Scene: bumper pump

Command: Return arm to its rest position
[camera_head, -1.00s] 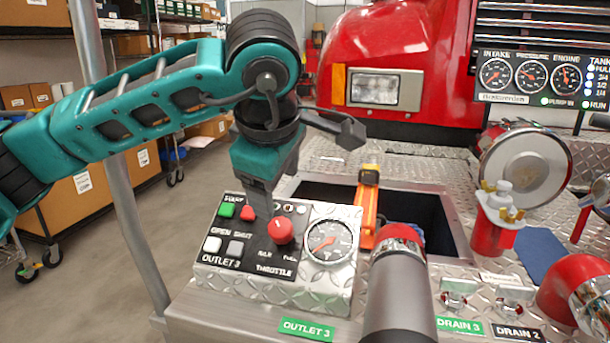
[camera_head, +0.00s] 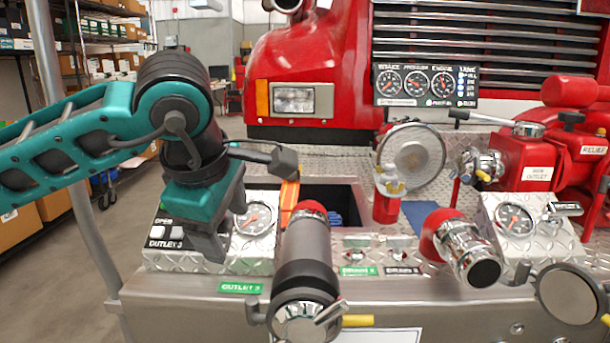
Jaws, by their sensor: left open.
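My left arm comes in from the left edge, teal with black joints. Its gripper (camera_head: 222,240) points down with dark grey fingers, in front of the diamond-plate control panel (camera_head: 180,262) marked OUTLET 3. The fingers are apart and I see nothing held between them. The gripper hides the middle of the panel, including the red throttle knob. I cannot tell whether the fingers touch the panel. My right gripper is not in view.
A metal pole (camera_head: 75,180) rises at left. Red valves and a second gauge panel (camera_head: 515,222) are at right.

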